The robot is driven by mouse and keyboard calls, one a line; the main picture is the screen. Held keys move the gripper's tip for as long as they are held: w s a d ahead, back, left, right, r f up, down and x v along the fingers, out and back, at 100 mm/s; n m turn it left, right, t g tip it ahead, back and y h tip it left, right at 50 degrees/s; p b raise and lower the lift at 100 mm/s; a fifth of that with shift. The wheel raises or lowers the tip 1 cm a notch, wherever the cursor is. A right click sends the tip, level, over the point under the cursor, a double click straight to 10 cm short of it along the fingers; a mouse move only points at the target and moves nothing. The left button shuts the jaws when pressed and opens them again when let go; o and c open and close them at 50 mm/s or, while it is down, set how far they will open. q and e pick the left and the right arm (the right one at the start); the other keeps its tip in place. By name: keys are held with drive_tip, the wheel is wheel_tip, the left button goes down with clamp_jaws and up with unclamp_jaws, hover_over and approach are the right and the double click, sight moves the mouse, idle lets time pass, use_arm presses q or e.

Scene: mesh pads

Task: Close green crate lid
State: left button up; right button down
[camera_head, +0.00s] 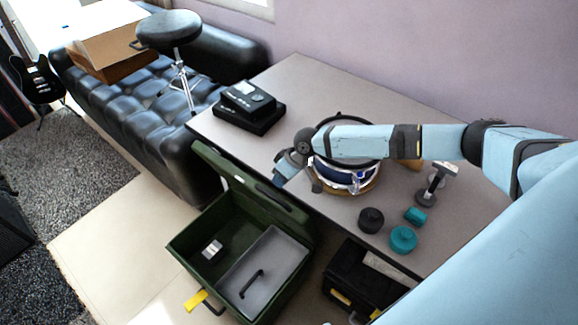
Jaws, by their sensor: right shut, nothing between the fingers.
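The green crate (185,252) stands on the floor beside the table. Its green lid (235,180) is open and tilted up on the table side. Inside the crate are a grey tray with a dark handle (262,272) and a small white item (212,250). A yellow latch (196,300) shows at the front. My right gripper (278,181) is shut and empty, pointing down by the table edge, close to the lid's upper edge in the picture. I cannot tell whether it touches the lid. My left gripper is not in view.
The table (300,85) holds a black device (248,103), a drum (345,180) partly hidden by my right arm, a teal jar (403,240) and dark weights (371,220). A black toolbox (352,280) stands right of the crate. A black sofa (130,105) is behind.

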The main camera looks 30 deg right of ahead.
drive_tip(key=shift+s+a+f, duration=0.25)
drive_tip(key=shift+a+f, duration=0.1)
drive_tip(key=shift+a, duration=0.35)
drive_tip(key=shift+a+f, duration=0.15)
drive_tip(key=shift+s+a, duration=0.1)
